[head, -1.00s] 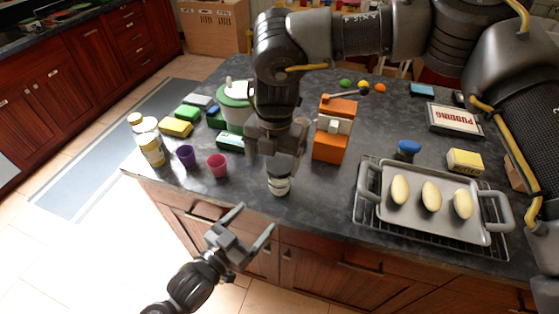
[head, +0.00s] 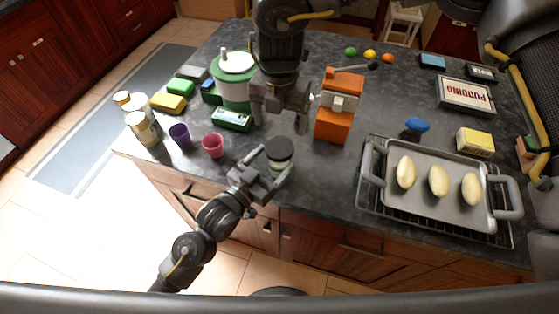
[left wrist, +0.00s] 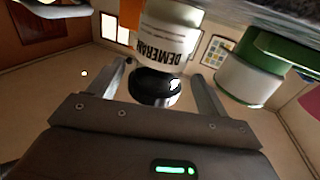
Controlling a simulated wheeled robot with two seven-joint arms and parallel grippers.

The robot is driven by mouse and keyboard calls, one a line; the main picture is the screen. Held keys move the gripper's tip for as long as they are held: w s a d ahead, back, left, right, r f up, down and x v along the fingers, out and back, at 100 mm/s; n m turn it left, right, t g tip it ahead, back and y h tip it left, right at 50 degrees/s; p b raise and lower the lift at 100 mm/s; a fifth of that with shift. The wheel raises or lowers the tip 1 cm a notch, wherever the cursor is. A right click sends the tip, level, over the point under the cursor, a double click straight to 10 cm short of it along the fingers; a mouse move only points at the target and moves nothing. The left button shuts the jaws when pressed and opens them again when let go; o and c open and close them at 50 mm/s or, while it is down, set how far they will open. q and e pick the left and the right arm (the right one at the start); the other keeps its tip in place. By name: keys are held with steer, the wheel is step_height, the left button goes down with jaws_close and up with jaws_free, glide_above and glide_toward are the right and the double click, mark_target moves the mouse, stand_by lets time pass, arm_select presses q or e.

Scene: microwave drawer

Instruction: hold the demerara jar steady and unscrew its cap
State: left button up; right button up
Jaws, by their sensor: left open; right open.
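The demerara jar (head: 279,165) stands upright near the counter's front edge, its dark cap (head: 279,148) on top. In the left wrist view the white jar (left wrist: 165,42) appears upside down with its DEMERARA label and black cap (left wrist: 155,86). My left gripper (head: 267,168) is open at the jar's front, one finger on either side; I cannot tell whether they touch it. The left gripper's fingers (left wrist: 163,88) also flank it in the wrist view. My right gripper (head: 280,118) is open and empty, behind the jar and apart from it, fingers pointing down.
A pink cup (head: 213,145) and purple cup (head: 180,135) stand left of the jar. A green-and-white canister (head: 235,85) and an orange dispenser (head: 336,110) stand behind. A baking tray (head: 440,205) on a rack is at the right.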

mark_target(279, 147)
arm_select(q)
steer(key=shift+x, duration=1)
arm_select(e)
steer(key=shift+s+r, duration=0.1)
steer(key=shift+s, duration=0.15)
arm_select(q)
steer(key=shift+w+d+r, duration=0.1)
steer(key=shift+w+d, duration=0.05)
steer(key=shift+d, duration=0.15)
steer(key=shift+w+d, duration=0.1)
steer(key=shift+w, duration=0.2)
arm_select(e)
steer(key=shift+w, duration=0.15)
arm_select(q)
steer(key=shift+s, duration=0.1)
steer(key=c, duration=0.4)
jaws_close()
arm_select(e)
steer(key=m, duration=0.6)
steer(key=shift+a, duration=0.1)
steer(key=m, duration=0.7)
steer(key=shift+m, duration=0.4)
steer(key=m, duration=1.3)
steer(key=shift+f, duration=4.05)
